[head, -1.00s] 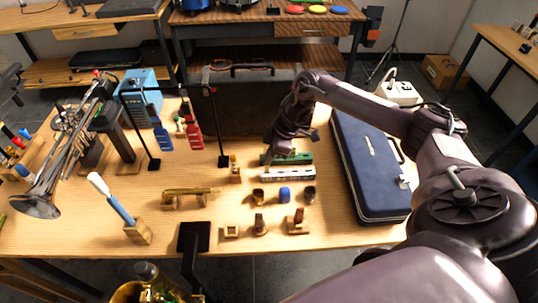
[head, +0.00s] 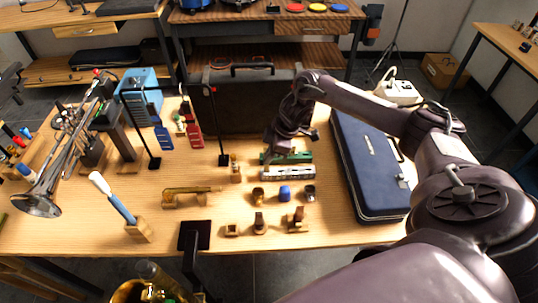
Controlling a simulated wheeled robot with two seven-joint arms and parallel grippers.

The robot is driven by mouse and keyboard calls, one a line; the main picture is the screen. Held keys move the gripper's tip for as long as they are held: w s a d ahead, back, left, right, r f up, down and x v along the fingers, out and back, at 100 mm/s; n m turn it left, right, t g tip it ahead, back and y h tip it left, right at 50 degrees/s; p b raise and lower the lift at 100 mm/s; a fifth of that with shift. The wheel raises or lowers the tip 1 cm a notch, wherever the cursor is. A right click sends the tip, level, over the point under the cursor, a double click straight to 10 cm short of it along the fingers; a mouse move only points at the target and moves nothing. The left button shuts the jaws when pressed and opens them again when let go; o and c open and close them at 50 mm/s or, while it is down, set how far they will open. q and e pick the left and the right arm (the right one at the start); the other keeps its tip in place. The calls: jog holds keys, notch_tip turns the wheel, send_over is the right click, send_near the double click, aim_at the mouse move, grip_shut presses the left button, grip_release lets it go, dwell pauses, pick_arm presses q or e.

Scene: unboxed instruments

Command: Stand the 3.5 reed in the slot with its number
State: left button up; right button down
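I cannot read any reed number or slot number at this size, so I cannot tell the 3.5 reed or its slot apart. My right gripper (head: 270,156) points down at the left end of a long green piece (head: 294,158) in the middle of the table. The fingers are small and dark, and I cannot tell whether they touch or hold anything. A silver harmonica-like bar (head: 288,173) lies just in front of the green piece. A small wooden stand with an upright piece (head: 236,172) is to the left of the gripper. My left gripper is out of view.
A blue case (head: 368,165) lies right of the gripper, and a dark case (head: 240,105) stands behind. Several small mouthpiece-like parts, one blue (head: 284,193), stand in front. A brass piece (head: 190,196) and a silver trumpet (head: 60,165) are on the left.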

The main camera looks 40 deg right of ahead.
jog(key=shift+f+b, duration=0.6)
jog(key=shift+f, duration=0.65)
dwell(0.4)
jog(key=c, duration=2.1)
grip_release()
jog(key=shift+c, duration=0.2)
jog(key=o, duration=0.5)
jog(key=shift+o, duration=0.2)
jog(key=b+v, duration=0.1)
jog(key=v, duration=0.6)
jog(key=shift+r, duration=0.4)
jog(key=shift+r, duration=0.1)
